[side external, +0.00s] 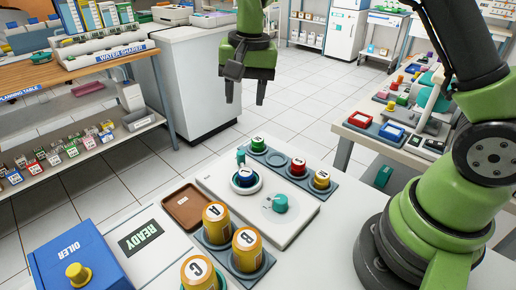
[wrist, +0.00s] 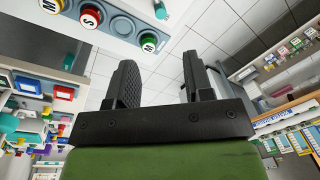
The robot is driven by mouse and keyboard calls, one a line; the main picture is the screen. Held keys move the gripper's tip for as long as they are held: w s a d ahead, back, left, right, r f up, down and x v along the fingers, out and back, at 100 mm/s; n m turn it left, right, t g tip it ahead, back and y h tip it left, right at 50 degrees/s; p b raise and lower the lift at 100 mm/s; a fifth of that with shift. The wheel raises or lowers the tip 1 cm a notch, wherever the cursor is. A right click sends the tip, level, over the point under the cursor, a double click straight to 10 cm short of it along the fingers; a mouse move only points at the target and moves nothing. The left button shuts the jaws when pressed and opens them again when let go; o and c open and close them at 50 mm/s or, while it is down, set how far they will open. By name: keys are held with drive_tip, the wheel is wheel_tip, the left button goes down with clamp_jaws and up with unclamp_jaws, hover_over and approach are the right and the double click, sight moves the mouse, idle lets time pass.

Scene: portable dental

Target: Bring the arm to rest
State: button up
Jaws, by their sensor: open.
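My gripper (side external: 246,88) hangs above and behind the white work table in the side view, its two fingers pointing down and spread apart with nothing between them. In the wrist view the two dark fingers of my gripper (wrist: 155,80) also stand apart and empty. Below it on the table is a white board (side external: 296,235) with a small teal handle (side external: 280,203) and a blue-topped round piece (side external: 245,177) in a ring. A grey rack (side external: 273,160) at the board's far edge holds green, red and yellow capped pieces. My gripper touches none of these.
Orange-capped containers A, B and C (side external: 217,222) stand at the table's front, beside a brown tray (side external: 188,207), a READY sign (side external: 141,236) and a blue OILER box (side external: 78,262). Shelving (side external: 80,150) stands left, a side bench (side external: 385,138) right. The air around my gripper looks clear.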

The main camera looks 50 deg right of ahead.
drive_tip(key=s+r+n+t, duration=0.2)
drive_tip(key=s+r+t, duration=0.1)
drive_tip(key=s+r, duration=0.75)
drive_tip(key=s+r+n+t+y, duration=0.1)
drive_tip(key=s+n+t, duration=0.2)
drive_tip(key=s, duration=0.8)
drive_tip(key=shift+s+a+r+y, duration=0.15)
drive_tip(key=shift+s+a+y, duration=0.05)
drive_tip(key=shift+a+y, duration=0.1)
